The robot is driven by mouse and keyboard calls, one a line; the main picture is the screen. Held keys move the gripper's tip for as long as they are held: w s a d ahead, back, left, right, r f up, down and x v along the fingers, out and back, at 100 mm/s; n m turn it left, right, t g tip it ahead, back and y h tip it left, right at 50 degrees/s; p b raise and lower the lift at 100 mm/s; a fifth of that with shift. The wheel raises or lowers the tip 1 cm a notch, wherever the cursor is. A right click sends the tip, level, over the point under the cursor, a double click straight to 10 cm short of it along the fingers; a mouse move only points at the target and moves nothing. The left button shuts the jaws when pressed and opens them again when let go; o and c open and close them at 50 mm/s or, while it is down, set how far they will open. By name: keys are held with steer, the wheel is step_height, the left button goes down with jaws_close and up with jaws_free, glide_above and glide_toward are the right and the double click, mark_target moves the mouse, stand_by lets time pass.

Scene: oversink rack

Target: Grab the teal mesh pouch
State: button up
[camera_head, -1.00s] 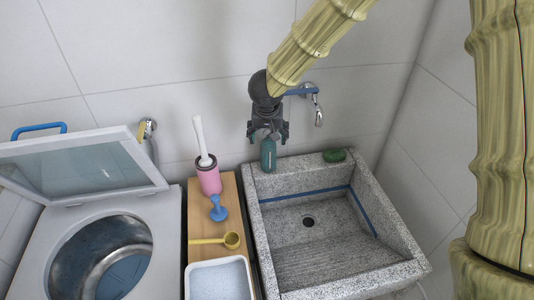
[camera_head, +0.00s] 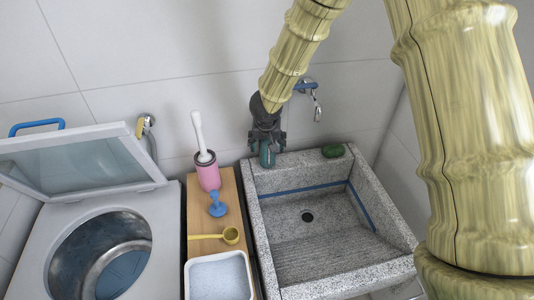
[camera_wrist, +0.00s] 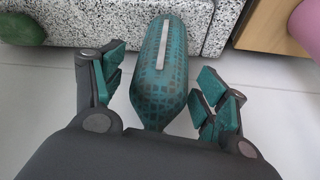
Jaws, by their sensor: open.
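The teal mesh pouch (camera_wrist: 160,75) stands out in the wrist view, a rounded teal shape with a grid pattern and a pale strip. It is at the back left corner of the stone sink, and in the head view the pouch (camera_head: 267,155) is partly hidden by my gripper. My gripper (camera_head: 267,143) is open above it. In the wrist view my gripper (camera_wrist: 165,95) has its teal-padded fingers on either side of the pouch's near end, with gaps on both sides. I cannot tell whether anything touches it.
A green object (camera_head: 333,151) sits on the sink's back rim. The granite sink (camera_head: 320,289) has a tap (camera_head: 316,107) above it. Left of it, a wooden stand (camera_head: 231,190) holds a pink brush holder (camera_head: 208,172), a blue item (camera_head: 217,205), a yellow scoop (camera_head: 230,235) and a white tray (camera_head: 190,275).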

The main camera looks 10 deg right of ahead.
steer(key=shift+f, duration=0.15)
steer(key=c, duration=1.2)
steer(key=shift+o, duration=0.2)
